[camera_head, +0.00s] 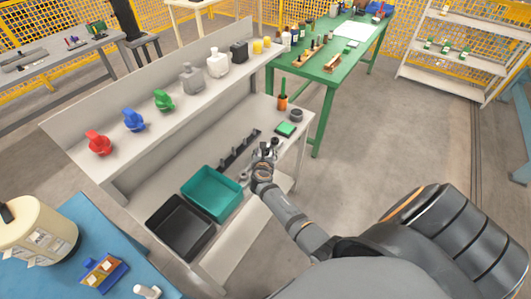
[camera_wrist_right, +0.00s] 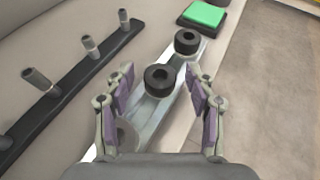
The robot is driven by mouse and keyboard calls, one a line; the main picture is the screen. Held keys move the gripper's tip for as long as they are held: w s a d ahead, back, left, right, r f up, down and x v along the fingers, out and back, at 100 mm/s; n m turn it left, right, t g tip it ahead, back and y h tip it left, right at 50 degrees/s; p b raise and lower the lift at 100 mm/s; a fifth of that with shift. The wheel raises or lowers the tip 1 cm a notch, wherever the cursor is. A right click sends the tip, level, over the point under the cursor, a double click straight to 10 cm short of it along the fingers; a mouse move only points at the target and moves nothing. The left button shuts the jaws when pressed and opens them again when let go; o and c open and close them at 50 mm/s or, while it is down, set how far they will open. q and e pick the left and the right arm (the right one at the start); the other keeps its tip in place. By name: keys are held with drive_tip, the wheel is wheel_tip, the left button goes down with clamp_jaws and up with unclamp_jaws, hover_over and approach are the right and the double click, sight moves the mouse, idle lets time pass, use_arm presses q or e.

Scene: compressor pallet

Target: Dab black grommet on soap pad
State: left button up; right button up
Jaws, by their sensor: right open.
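My right gripper (camera_head: 266,152) is at the right end of the grey bench, pointing down over its front edge. In the wrist view the right gripper (camera_wrist_right: 160,88) is open, its two fingers apart. A black grommet (camera_wrist_right: 160,79), a thick ring with a centre hole, appears between the fingers; whether they touch it cannot be told. A second black grommet (camera_wrist_right: 187,42) sits farther along the same pale metal strip (camera_wrist_right: 170,100). The green soap pad (camera_head: 285,129) lies beyond the gripper on the bench; it also shows in its dark tray in the wrist view (camera_wrist_right: 204,14). My left gripper is not in view.
A dark rail (camera_wrist_right: 66,85) with upright pegs runs left of the gripper. A teal bin (camera_head: 212,192) and a black bin (camera_head: 180,225) stand on the bench. An orange-and-green brush (camera_head: 282,95) and a round dark dish (camera_head: 296,115) stand near the pad.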

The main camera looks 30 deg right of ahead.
drive_tip(key=shift+s+a+r, duration=0.1)
drive_tip(key=shift+s, duration=0.05)
drive_tip(key=shift+c, duration=1.1)
drive_tip(key=c, duration=0.7)
